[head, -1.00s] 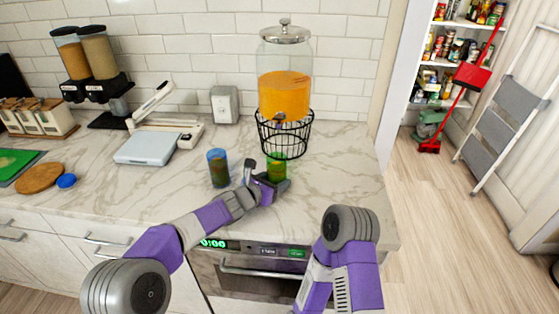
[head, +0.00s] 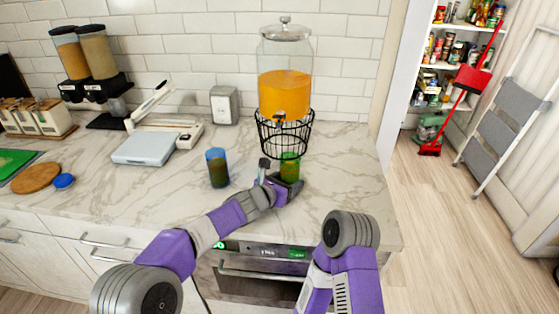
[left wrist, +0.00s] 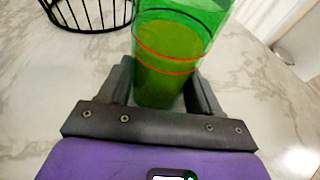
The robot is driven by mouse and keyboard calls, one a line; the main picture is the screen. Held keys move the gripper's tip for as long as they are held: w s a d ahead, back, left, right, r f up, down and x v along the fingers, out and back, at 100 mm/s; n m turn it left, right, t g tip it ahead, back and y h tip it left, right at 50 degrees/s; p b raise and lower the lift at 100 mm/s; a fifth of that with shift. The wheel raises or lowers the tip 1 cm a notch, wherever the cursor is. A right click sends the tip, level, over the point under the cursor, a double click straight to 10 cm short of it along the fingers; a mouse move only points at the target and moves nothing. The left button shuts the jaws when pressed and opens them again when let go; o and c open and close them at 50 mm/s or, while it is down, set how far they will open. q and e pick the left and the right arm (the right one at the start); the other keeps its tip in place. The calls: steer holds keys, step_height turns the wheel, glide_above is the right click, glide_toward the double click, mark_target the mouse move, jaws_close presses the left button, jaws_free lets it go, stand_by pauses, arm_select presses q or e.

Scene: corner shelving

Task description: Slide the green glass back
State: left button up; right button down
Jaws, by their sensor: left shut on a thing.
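The green glass (head: 290,166) stands upright on the marble counter, in front of the wire stand of the drink dispenser. The glass's base is partly hidden by the gripper. My right arm (head: 345,255) shows at the lower right, but its gripper is out of view.
A blue glass (head: 217,167) stands to the left of my left gripper. The dispenser (head: 285,90) of orange drink sits in its black wire stand (head: 284,132) just behind the green glass. The counter's right edge is nearby, with open counter between.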

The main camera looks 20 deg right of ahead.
mark_target(335, 196)
arm_select(q)
steer(key=shift+s+d+b, duration=0.2)
steer(key=shift+s+d, duration=0.15)
steer(key=shift+d, duration=0.3)
steer(key=shift+s+d+b, duration=0.2)
steer(key=shift+s+d, duration=0.15)
steer(key=shift+d, duration=0.25)
steer(key=shift+s+d+b, duration=0.2)
steer(key=shift+s+d, duration=0.15)
steer(key=shift+d, duration=0.3)
steer(key=shift+s+d, duration=0.8)
steer(key=shift+d, duration=0.75)
steer(key=shift+s+d, duration=0.75)
steer(key=shift+d, duration=0.75)
steer(key=shift+s+d, duration=0.8)
steer(key=shift+d, duration=0.75)
steer(key=o, duration=0.9)
steer(key=shift+c, duration=0.2)
steer(key=shift+a, duration=0.1)
steer(key=shift+s+a+r, duration=0.1)
steer(key=shift+s+a, duration=0.15)
steer(key=shift+s, duration=0.05)
steer(key=shift+v, duration=3.35)
